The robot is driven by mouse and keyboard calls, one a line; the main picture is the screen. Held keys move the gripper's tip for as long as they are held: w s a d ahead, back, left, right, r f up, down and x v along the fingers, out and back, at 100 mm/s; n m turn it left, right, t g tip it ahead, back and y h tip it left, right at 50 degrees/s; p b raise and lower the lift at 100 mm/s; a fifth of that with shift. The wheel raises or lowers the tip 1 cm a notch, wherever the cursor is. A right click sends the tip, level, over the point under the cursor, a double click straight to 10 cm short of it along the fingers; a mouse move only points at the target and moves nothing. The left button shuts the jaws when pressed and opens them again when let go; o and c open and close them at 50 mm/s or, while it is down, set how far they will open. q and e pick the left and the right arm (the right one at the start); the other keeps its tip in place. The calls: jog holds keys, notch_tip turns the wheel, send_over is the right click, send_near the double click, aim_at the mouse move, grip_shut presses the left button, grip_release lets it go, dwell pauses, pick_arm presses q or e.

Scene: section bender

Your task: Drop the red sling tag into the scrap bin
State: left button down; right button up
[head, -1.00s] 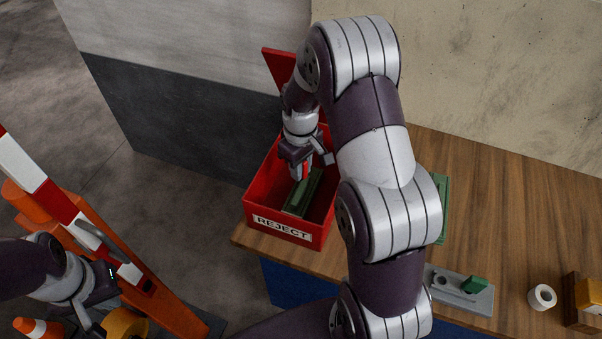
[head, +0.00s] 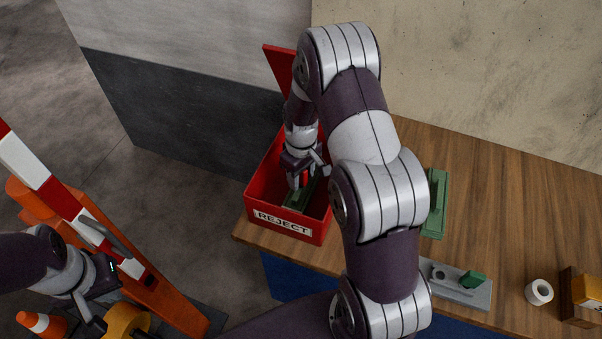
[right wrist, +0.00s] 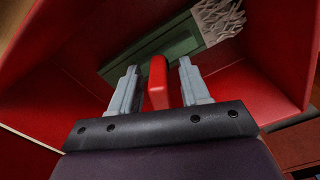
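The red sling tag (right wrist: 158,83) stands between the fingers of my right gripper (right wrist: 158,88) in the right wrist view. A narrow gap shows on each side of it, so the fingers look open around it. In the head view my right gripper (head: 304,178) is low inside the red bin (head: 262,190), whose front label reads REJECT. Only a little of the tag shows there. Whether the tag touches anything below it is unclear. My left gripper (head: 104,305) is open and empty at the lower left.
A green part (head: 299,197) lies in the bin; its pale mesh end (right wrist: 218,20) shows in the wrist view. The wooden bench (head: 510,190) holds another green part (head: 436,205), a grey fixture (head: 455,288) and a white ring (head: 539,292).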

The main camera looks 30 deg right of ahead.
jog(key=shift+r, duration=0.4)
notch_tip(320, 180, up, 11)
jog(key=shift+b, duration=0.7)
jog(key=shift+s+a+r, duration=0.1)
jog(key=shift+s+r, duration=0.05)
jog(key=shift+r, duration=0.2)
jog(key=s+a+m, duration=0.1)
jog(key=s+a, duration=0.3)
jog(key=s, duration=0.2)
jog(key=s+a+f+m+t, duration=0.1)
jog(key=s+a+m, duration=0.1)
jog(key=s+a, duration=0.2)
jog(key=s, duration=0.3)
jog(key=shift+s+f, duration=0.3)
jog(key=shift+s+a, duration=0.15)
